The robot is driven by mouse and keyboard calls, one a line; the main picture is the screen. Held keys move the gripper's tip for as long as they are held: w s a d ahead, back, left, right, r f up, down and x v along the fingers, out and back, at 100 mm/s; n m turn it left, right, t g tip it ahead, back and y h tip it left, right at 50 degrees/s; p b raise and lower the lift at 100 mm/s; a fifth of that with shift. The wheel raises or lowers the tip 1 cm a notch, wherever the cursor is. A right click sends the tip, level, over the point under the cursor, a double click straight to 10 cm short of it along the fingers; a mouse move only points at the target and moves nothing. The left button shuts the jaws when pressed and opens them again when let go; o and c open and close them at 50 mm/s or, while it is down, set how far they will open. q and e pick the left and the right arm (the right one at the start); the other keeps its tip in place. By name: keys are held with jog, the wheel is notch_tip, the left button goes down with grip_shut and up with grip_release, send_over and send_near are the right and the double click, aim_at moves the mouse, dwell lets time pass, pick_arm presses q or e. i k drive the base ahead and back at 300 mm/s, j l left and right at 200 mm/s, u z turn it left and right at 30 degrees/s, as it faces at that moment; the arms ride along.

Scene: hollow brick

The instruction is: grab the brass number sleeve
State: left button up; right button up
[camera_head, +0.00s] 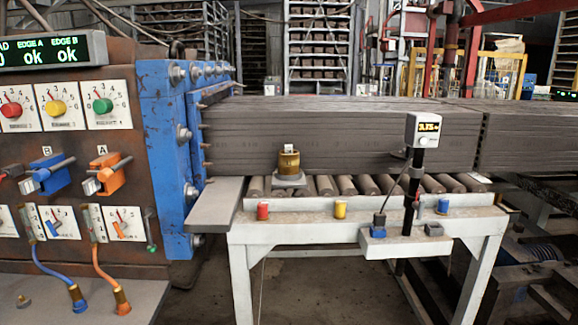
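A short brass-coloured cylinder (289,163), which looks like the brass number sleeve, stands upright near the middle of the view. A small pale tab shows at its top, and any number on it is too small to read. It sits on a small grey plate (290,181) over the rollers, in front of the long grey clay column. Neither of my grippers is in view.
A white roller table (340,218) carries a red cap (263,211), a yellow cap (340,209) and a post-mounted display (423,130). A blue die frame (172,160) and control panel with dials, an orange valve (107,174) and hoses stand left.

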aim_at(288, 164)
jog(key=i+j, duration=0.4)
jog(key=j, duration=0.15)
jog(key=i+j+z, duration=0.1)
jog(key=i+j, duration=0.3)
jog(key=j, duration=0.15)
